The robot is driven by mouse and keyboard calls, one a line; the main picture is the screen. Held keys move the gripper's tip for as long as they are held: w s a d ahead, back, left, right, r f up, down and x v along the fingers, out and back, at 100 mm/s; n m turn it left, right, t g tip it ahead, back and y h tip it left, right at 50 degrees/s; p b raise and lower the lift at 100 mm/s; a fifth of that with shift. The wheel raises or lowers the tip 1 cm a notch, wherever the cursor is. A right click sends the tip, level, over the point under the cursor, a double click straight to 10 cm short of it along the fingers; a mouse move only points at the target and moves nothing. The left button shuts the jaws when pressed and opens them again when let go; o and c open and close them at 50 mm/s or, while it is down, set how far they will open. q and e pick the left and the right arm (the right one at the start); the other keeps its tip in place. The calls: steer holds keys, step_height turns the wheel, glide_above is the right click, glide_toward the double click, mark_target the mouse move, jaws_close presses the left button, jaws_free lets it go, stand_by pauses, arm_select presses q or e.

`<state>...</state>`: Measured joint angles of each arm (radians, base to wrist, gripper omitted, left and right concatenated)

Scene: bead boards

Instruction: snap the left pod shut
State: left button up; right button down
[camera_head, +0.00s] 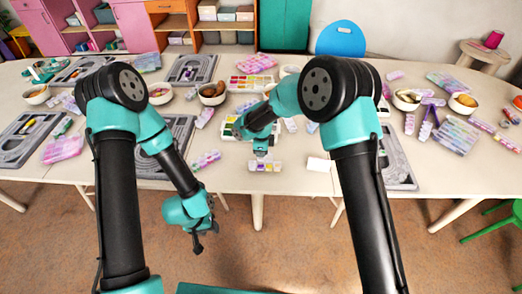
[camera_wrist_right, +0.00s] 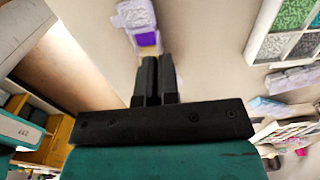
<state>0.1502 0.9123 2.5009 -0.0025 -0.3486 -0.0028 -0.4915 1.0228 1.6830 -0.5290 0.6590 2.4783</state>
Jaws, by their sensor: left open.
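A small strip of pods (camera_head: 265,167) lies near the table's front edge, with pale, purple and yellowish parts. Its lids are too small to read in the head view. In the right wrist view, a whitish pod part (camera_wrist_right: 134,14) and a purple-filled one (camera_wrist_right: 148,40) show just beyond my fingertips. My right gripper (camera_head: 262,154) is directly over the strip, pointing down. Its fingers (camera_wrist_right: 156,62) are close together with nothing seen between them; whether they touch the strip is unclear. My left gripper (camera_head: 198,242) is open and empty, low in front of the table edge, away from the pods.
A white card (camera_head: 318,164) lies right of the strip. Behind it is a tray of coloured compartments (camera_head: 250,82). Grey boards (camera_head: 188,69), bowls (camera_head: 212,93) and pastel bead packs (camera_head: 62,148) crowd the table. The tabletop around the strip's front is mostly clear.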

steer(key=shift+s+t, duration=0.5)
steer(key=shift+t, duration=0.5)
steer(key=c, duration=1.3)
jaws_free()
steer(key=shift+c, duration=0.2)
steer(key=s+r, duration=0.3)
steer(key=r, duration=1.4)
steer(key=shift+s+d, duration=0.1)
